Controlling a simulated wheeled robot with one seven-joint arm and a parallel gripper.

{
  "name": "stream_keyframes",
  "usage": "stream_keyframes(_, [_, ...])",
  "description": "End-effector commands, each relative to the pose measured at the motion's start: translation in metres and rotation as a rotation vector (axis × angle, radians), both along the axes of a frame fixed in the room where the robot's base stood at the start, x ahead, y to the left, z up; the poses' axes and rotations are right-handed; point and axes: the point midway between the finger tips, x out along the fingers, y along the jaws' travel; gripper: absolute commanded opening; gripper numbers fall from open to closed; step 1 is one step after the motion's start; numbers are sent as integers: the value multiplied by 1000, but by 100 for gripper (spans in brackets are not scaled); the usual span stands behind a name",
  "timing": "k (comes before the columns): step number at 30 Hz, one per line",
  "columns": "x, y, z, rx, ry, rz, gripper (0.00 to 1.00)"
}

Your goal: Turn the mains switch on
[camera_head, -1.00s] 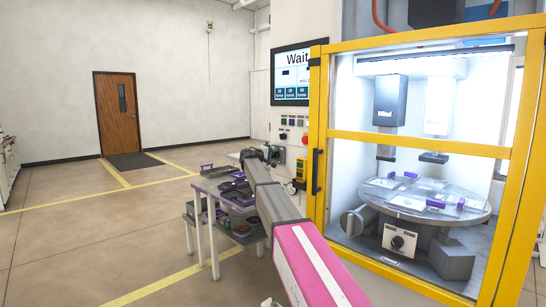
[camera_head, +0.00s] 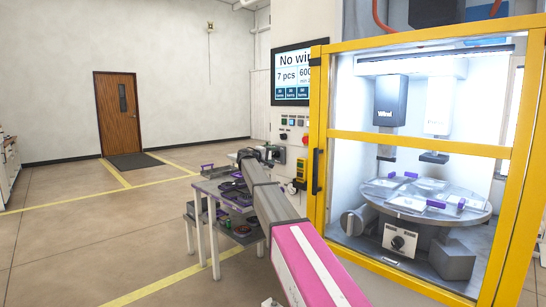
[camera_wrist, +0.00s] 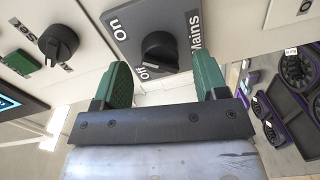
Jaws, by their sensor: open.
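The mains switch is a grey plate with a black rotary knob (camera_wrist: 160,52) in the wrist view. It carries the labels "On", "Off" and "Mains". A pale mark on the knob lies near the "Off" label. My gripper (camera_wrist: 161,66) is open, with one green finger on each side of the knob and nothing between them but the knob. I cannot tell whether either finger touches it. In the head view, my gripper (camera_head: 272,155) is at the switch on the machine's front panel, and the arm hides part of that area.
Another black selector knob (camera_wrist: 58,43) and a green button (camera_wrist: 20,62) sit left of the switch. A display (camera_head: 291,77) reads "No wir…" and "7 pcs". A yellow-framed enclosure (camera_head: 320,130) stands close right. A table (camera_head: 208,190) with trays is below the gripper.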

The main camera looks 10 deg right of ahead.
Motion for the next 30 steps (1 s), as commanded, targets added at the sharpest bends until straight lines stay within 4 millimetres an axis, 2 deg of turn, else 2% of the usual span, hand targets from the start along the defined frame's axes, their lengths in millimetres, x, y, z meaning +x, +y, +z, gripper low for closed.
stream_keyframes(9, [-36,48,3,0,0,1,66])
stream_keyframes(15, [-50,70,5,1,-1,0,66])
stream_keyframes(26, [-52,73,5,1,0,-1,66])
stream_keyframes(28, [-56,70,-1,10,5,-2,66])
stream_keyframes(30, [-64,64,-16,35,20,-4,66])
